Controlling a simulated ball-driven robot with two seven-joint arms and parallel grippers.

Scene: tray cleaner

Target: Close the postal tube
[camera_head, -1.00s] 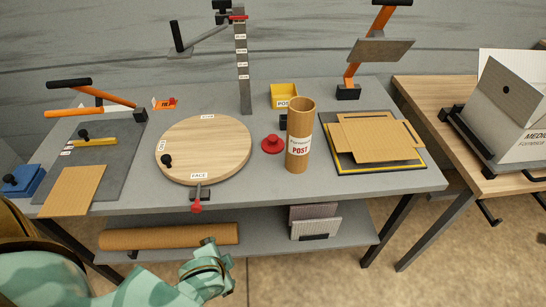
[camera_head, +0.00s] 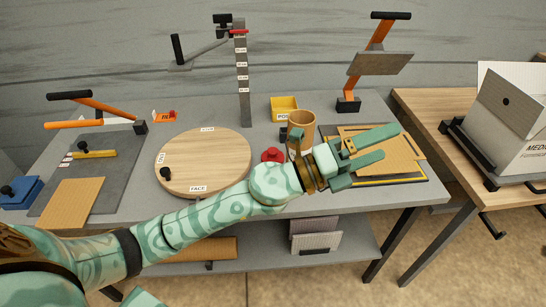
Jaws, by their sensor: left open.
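The brown postal tube (camera_head: 301,121) stands upright on the grey table with its open top showing. My left forearm hides its lower part and label. A red round cap with a knob (camera_head: 272,155) lies on the table just left of the tube, partly hidden by my arm. My left gripper (camera_head: 391,141) is open and empty, its green fingers pointing right over the cardboard sheets, to the right of the tube. My right gripper is not in view.
A round wooden board (camera_head: 205,160) lies left of the cap. Behind stand a yellow box (camera_head: 284,107) and a grey post (camera_head: 242,80). Cardboard sheets (camera_head: 405,161) lie on a dark mat at right. An orange-handled press (camera_head: 380,35) stands at the back right.

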